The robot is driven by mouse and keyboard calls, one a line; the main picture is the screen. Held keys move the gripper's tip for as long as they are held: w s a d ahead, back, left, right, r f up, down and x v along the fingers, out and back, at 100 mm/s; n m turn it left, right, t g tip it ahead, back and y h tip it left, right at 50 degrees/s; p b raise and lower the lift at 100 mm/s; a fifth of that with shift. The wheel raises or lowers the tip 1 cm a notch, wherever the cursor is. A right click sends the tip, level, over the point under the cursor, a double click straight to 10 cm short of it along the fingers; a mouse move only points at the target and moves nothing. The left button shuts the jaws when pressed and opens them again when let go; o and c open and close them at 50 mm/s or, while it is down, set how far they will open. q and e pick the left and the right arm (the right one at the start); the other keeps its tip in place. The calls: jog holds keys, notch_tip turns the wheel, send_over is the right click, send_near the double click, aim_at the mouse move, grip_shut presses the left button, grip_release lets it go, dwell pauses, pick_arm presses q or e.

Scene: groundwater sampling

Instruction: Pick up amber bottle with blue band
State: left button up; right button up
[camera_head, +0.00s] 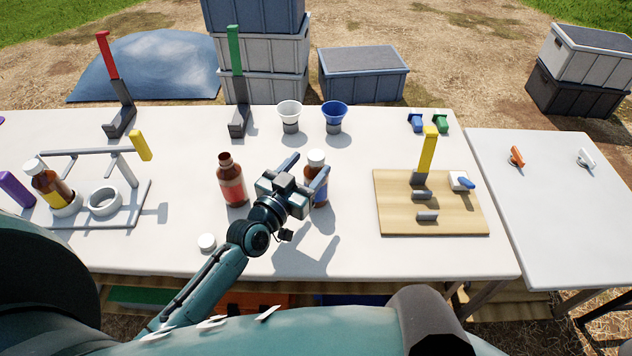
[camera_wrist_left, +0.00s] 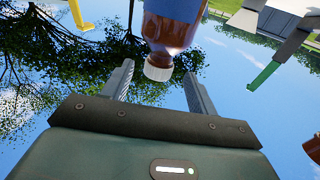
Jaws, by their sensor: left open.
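The amber bottle with blue band (camera_head: 321,190) stands upright on the white table, with a white cap. It is partly hidden behind my left gripper (camera_head: 311,163) in the head view. In the left wrist view the amber bottle (camera_wrist_left: 175,28) appears cap-down, its white cap between the two spread fingertips. My left gripper is open there too (camera_wrist_left: 159,70), with gaps visible beside the cap. My right gripper is not in view.
An uncapped amber bottle with red band (camera_head: 231,182) stands just left, near a loose white cap (camera_head: 206,242). A yellow-banded bottle (camera_head: 48,188) leans at a rack with rings (camera_head: 103,201). Funnels (camera_head: 334,112) stand behind; a wooden board (camera_head: 455,224) lies right.

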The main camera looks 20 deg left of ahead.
aim_at(311, 164)
pick_arm(q)
jog(key=x, duration=0.4)
jog(key=shift+f, duration=0.2)
jog(key=shift+s, duration=0.1)
jog(key=shift+c, duration=0.6)
grip_shut()
